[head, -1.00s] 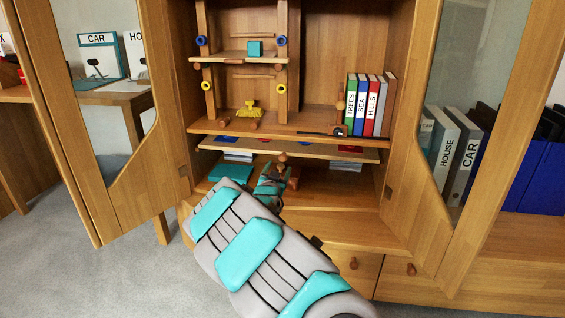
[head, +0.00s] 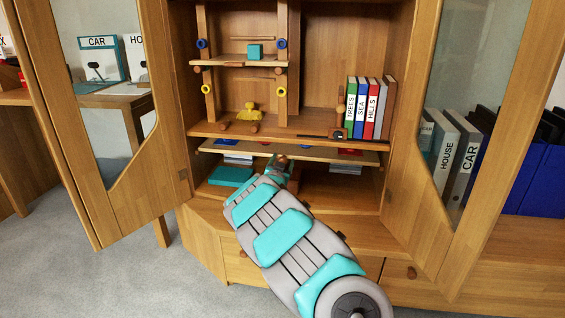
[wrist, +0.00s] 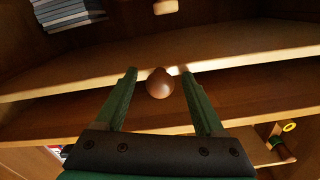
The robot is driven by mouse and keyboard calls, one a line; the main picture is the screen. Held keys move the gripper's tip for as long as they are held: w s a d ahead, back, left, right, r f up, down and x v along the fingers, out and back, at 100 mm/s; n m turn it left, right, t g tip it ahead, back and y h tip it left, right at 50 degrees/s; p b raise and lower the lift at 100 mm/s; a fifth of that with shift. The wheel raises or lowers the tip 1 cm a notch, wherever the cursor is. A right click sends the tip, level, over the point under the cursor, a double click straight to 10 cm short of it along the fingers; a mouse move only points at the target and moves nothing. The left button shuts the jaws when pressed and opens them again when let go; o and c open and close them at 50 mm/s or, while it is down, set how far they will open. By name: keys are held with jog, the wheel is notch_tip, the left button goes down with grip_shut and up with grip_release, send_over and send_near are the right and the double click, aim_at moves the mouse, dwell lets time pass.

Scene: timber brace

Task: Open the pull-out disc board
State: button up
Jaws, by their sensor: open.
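The pull-out disc board (head: 218,147) is a thin wooden board under the cabinet's middle shelf, with red and blue discs partly showing on it. A round brown knob (wrist: 159,83) shows in the wrist view in front of a pale wooden board edge. My gripper (wrist: 159,75) is open, with its two green fingers on either side of the knob and a gap visible on each side. In the head view my gripper (head: 279,166) is at the board's front edge, and my arm hides the middle of that edge.
Glass doors stand open at left (head: 100,215) and right (head: 440,205). Above the board, the shelf (head: 300,130) holds upright books (head: 371,107) and a small wooden frame (head: 283,65). Below are a teal box (head: 230,176) and paper stacks. Drawers lie underneath.

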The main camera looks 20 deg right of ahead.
grip_shut()
dwell(0.6)
dwell(0.8)
